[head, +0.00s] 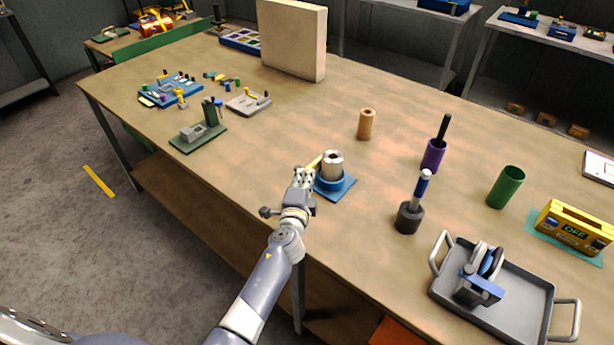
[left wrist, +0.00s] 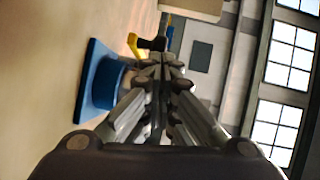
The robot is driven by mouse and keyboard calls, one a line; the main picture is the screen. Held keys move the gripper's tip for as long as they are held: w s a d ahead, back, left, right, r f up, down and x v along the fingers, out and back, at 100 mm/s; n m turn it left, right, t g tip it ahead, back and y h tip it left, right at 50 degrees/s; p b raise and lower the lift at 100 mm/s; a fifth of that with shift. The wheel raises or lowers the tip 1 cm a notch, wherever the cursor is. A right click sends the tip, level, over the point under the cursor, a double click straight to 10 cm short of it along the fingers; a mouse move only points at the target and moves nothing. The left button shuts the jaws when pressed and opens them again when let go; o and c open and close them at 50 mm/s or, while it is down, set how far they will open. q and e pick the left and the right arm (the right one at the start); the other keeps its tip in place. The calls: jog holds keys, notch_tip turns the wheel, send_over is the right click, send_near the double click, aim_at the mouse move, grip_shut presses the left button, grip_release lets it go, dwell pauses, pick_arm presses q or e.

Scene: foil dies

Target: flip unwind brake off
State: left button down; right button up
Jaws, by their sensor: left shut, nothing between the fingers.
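A yellow lever (head: 314,162) sticks out on the stand's left side, partly hidden by my gripper. In the left wrist view the blue base (left wrist: 97,85) is at the left, and the yellow lever (left wrist: 134,46) and a dark knob-like part (left wrist: 152,43) are just beyond the fingertips. My left gripper (head: 306,174) is shut and empty, close beside the stand's left side. I cannot tell whether it touches the lever. My right gripper is not in view.
A tan cylinder (head: 367,124) stands behind the stand. A dark grey holder (head: 408,218), a purple cup (head: 433,156) and a green cup (head: 506,187) stand to the right. A grey tray (head: 522,312) is at the front right.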

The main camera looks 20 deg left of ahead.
pick_arm(q)
jog(key=w+a+m+h, duration=0.3)
jog(key=a+m+h, duration=0.2)
jog(key=a+h, duration=0.2)
jog(key=shift+g+h+p, duration=0.3)
jog(key=shift+h+p, duration=0.1)
jog(key=shift+h, duration=0.1)
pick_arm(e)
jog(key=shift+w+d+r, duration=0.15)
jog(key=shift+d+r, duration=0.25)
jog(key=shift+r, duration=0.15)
pick_arm(q)
jog(key=shift+s, duration=0.15)
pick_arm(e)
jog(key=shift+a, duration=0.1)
